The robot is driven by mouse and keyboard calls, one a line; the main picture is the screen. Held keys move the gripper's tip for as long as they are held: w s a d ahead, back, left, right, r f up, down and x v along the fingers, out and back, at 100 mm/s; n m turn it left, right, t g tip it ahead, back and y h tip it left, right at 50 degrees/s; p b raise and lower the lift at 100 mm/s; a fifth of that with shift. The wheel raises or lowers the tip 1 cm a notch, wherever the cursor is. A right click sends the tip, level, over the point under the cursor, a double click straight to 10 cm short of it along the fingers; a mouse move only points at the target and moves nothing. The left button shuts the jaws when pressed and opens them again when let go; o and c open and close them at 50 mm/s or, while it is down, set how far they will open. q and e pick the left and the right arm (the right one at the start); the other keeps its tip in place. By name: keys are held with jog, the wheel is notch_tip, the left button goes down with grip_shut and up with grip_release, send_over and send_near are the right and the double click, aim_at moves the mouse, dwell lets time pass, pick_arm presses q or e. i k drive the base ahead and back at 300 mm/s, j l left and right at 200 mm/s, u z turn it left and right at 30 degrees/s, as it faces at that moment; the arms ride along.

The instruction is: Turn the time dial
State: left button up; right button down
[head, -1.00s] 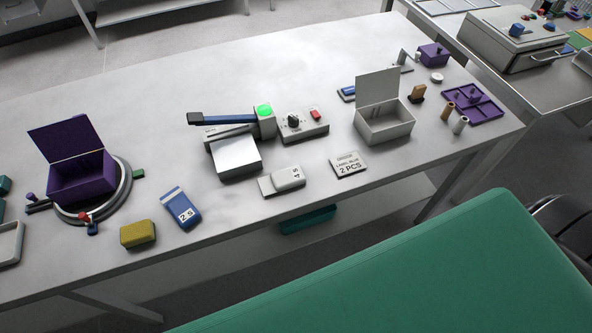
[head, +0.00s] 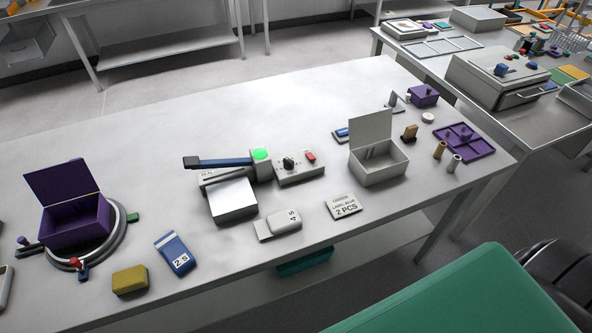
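A small grey control box (head: 299,170) stands near the middle of the long light table. It carries a black dial (head: 288,162) with a pale mark and a red switch (head: 310,157). The dial's exact setting is too small to tell. Just left of the box is a sealer-like device (head: 232,196) with a blue lever arm (head: 222,163) and a lit green lamp (head: 261,154). Neither of my grippers shows in the head view.
A white "4 S" block (head: 281,222), a blue "2 S" block (head: 175,254) and a "2 PCS" card (head: 343,207) lie along the front. An open grey box (head: 379,163) stands right, an open purple box (head: 75,222) left. The table's back is clear.

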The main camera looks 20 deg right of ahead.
aim_at(289, 164)
jog(key=k+z, duration=0.15)
jog(key=z, duration=0.55)
